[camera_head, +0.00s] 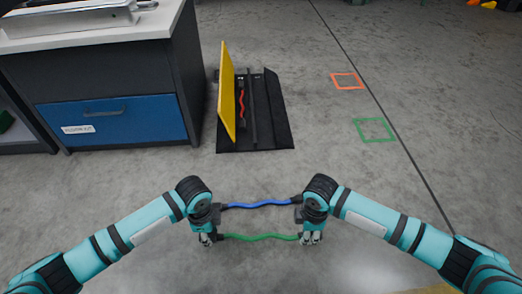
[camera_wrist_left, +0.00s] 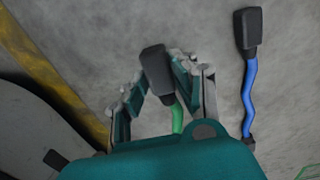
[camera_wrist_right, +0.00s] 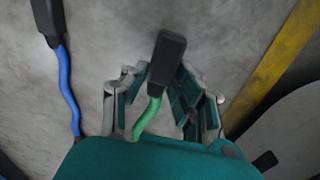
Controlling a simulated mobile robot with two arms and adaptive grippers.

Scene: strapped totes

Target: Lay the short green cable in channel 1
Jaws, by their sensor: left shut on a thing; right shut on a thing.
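The green cable (camera_head: 260,237) stretches slightly wavy between my two grippers, with a dark plug at each end. My left gripper (camera_head: 207,239) is shut on its left end; the left wrist view shows that dark plug (camera_wrist_left: 155,72) between the fingers. My right gripper (camera_head: 311,239) is shut on its right end; the right wrist view shows the other plug (camera_wrist_right: 165,62). The black floor cable ramp (camera_head: 273,122) lies farther off, with its yellow lid (camera_head: 227,92) standing open on the left. A red cable (camera_head: 242,103) lies in a ramp channel. I cannot read channel numbers.
A blue cable (camera_head: 257,204) lies on the floor just beyond the green one. A workbench with a blue drawer (camera_head: 120,121) stands left of the ramp. Orange (camera_head: 347,81) and green (camera_head: 374,130) floor squares are at right. Floor between blue cable and ramp is clear.

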